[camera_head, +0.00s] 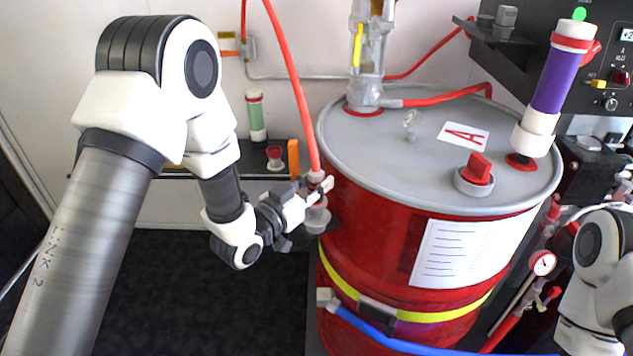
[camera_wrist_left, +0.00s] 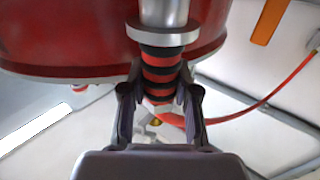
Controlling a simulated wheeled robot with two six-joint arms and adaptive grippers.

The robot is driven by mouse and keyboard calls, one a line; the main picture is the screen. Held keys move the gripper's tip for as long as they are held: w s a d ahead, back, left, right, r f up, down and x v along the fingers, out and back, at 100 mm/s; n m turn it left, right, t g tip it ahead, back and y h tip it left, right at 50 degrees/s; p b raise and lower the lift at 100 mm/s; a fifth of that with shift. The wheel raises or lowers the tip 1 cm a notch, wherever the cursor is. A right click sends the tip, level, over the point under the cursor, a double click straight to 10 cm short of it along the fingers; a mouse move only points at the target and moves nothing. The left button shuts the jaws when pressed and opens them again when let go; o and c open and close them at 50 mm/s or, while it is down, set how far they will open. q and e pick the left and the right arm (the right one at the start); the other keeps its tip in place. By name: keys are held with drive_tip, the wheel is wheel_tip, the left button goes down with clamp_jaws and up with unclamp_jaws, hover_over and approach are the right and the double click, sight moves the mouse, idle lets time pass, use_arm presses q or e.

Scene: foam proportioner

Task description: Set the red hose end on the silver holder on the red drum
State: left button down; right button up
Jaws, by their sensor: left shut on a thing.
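The red hose (camera_head: 292,75) comes down from the top of the head view to its end at my left gripper (camera_head: 314,190). In the left wrist view, my left gripper (camera_wrist_left: 160,90) is shut on the red-and-black banded hose end (camera_wrist_left: 160,68). A silver cylinder with a wide flange (camera_wrist_left: 163,34) lies in line with the bands and meets them. A silver-grey piece (camera_head: 317,220) shows just below the gripper, beside the wall of the red drum (camera_head: 375,235). I cannot tell whether it is the holder or part of the hose end. My right gripper is out of view.
The drum's grey lid carries a silver fitting (camera_head: 365,85), a red-knobbed cap (camera_head: 474,180) and a purple cylinder (camera_head: 552,80). A blue hose (camera_head: 375,340) and a gauge (camera_head: 542,263) are low at the front and right. Dark floor (camera_head: 190,300) is clear on the left.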

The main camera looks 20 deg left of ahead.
use_arm(q)
wheel_tip(320, 180, down, 3)
drive_tip(key=shift+w+r+b, duration=0.1)
drive_tip(key=shift+r+b, duration=0.1)
drive_tip(key=shift+b, duration=0.35)
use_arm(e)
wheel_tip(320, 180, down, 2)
use_arm(q)
drive_tip(key=shift+f+b, duration=0.5)
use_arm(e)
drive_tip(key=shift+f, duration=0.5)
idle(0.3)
use_arm(q)
drive_tip(key=c, duration=1.1)
unclamp_jaws()
drive_tip(key=shift+c, duration=0.2)
